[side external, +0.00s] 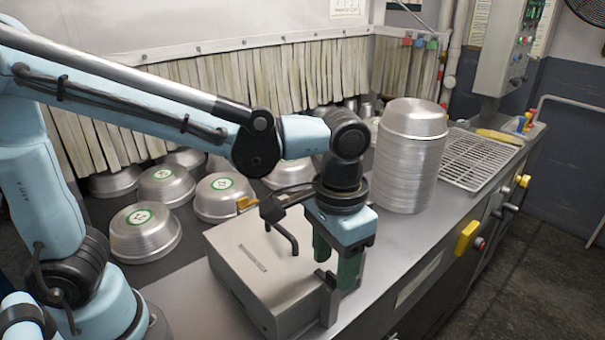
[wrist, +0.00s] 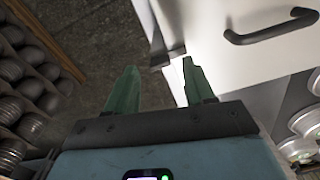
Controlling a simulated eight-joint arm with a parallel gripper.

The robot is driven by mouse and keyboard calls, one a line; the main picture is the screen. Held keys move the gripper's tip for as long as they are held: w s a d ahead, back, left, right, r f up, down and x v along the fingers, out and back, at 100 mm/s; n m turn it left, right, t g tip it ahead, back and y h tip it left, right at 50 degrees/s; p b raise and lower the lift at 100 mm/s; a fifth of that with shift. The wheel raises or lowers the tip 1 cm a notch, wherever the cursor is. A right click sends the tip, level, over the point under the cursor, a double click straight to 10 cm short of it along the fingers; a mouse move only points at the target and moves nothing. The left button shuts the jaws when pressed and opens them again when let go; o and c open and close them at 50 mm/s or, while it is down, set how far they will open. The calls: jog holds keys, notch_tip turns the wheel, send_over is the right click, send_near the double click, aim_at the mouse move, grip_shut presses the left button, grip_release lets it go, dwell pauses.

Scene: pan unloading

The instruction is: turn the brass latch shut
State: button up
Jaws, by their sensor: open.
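A small brass-coloured piece (side external: 247,203) shows at the far edge of the grey metal box (side external: 240,262) in the side view; I cannot tell for sure that it is the latch or how it is turned. The box also shows in the wrist view (wrist: 225,70). A grey bracket (side external: 329,300) stands at the box's right side, and it shows ahead of the fingers in the wrist view (wrist: 168,58). My gripper (side external: 337,270) points down beside the box's right side, near the bracket. Its green fingers (wrist: 160,82) are apart with nothing held between them.
A black handle (side external: 283,236) rises from the box lid. A tall stack of metal pans (side external: 408,165) and a wire rack (side external: 468,158) stand to the right. Several pans (side external: 145,235) lie behind the box, before a strip curtain (side external: 230,90). The counter (side external: 400,255) right of the gripper is clear.

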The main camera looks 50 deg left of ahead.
notch_tip(320, 180, up, 16)
jog(key=n, duration=2)
send_over(242, 199)
notch_tip(242, 199, down, 5)
jog(key=shift+f, duration=6.35)
grip_shut()
